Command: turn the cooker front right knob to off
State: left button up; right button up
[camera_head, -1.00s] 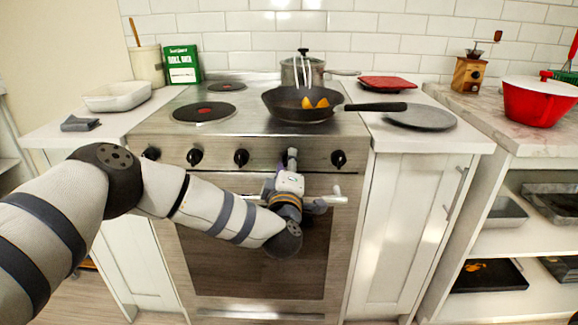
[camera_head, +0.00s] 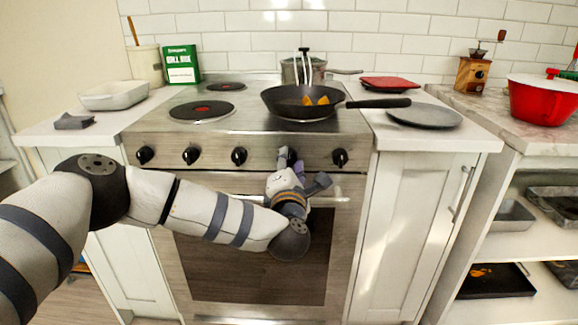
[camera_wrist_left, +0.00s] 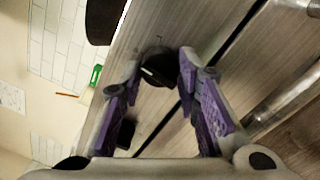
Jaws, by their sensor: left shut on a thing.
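The cooker (camera_head: 260,135) has a row of black knobs along its steel front panel. My left gripper (camera_head: 287,158) is at the panel, on the second knob from the right, which it mostly hides in the head view. In the left wrist view a black knob (camera_wrist_left: 158,66) with a pale pointer mark sits between the purple-padded fingers, which are shut on it. The rightmost knob (camera_head: 340,158) stands clear, just right of the gripper. I cannot tell from labels which burner each knob serves. My right gripper is not in view.
A black frying pan (camera_head: 300,112) with orange pieces stands on the hob, handle to the right. A steel pot (camera_head: 290,70) is behind it. The oven door handle (camera_head: 235,199) runs just below the gripper. Cabinet counters flank the cooker.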

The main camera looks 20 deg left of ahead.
pick_arm(q)
jog(key=shift+n, duration=0.5)
jog(key=o, duration=1.2)
jog(key=shift+c, duration=0.2)
jog(key=v, duration=1.2)
